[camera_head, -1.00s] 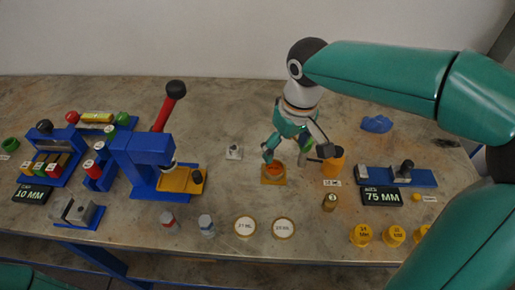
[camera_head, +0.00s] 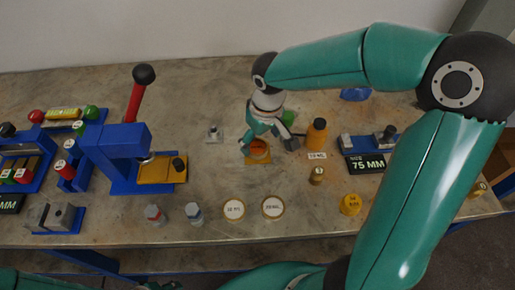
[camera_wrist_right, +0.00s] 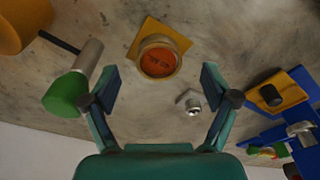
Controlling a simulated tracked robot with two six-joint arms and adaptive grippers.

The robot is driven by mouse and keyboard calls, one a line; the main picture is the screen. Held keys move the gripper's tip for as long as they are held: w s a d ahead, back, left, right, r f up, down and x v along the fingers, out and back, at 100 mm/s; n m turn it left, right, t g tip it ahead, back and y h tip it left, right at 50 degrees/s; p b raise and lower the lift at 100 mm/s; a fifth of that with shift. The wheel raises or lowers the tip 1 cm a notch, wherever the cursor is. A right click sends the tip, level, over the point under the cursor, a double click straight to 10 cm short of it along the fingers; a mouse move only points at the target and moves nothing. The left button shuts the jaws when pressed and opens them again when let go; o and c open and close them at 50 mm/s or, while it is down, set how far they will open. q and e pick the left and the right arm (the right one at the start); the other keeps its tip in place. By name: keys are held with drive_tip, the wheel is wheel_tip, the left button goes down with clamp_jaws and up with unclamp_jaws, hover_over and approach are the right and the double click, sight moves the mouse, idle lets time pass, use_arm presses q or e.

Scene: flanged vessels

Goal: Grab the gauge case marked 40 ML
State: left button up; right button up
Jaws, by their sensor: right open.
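A round case (camera_head: 259,149) with a red-orange face and a brass-coloured rim sits on a small yellow plate near the table's middle. The wrist view shows the case (camera_wrist_right: 159,59) with upside-down dark lettering, too small to read surely. My right gripper (camera_head: 267,138) is over it in the head view and partly covers it. In the wrist view my right gripper (camera_wrist_right: 160,84) is open, with fingers apart to either side and nothing between them. The case lies beyond the fingertips, between their lines. My left gripper is not in view.
An orange bottle (camera_head: 316,134) stands close right of the gripper. A grey cylinder with a green end (camera_wrist_right: 73,90) lies near the left finger. A small metal fitting (camera_wrist_right: 190,101) is near the right finger. A blue press (camera_head: 122,150) stands left. Two round white-faced cases (camera_head: 234,209) (camera_head: 273,207) are in front.

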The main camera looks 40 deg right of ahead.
sight(257, 146)
drive_tip(key=shift+w+d+f, duration=0.1)
drive_tip(key=shift+w+f, duration=0.2)
drive_tip(key=shift+f, duration=0.55)
drive_tip(key=shift+w+f, duration=0.25)
drive_tip(key=shift+f, duration=0.55)
drive_tip(key=shift+w+d+f, duration=0.1)
drive_tip(key=shift+w+f, duration=0.2)
drive_tip(key=shift+f, duration=0.55)
drive_tip(key=shift+a, duration=0.1)
drive_tip(key=c, duration=1.4)
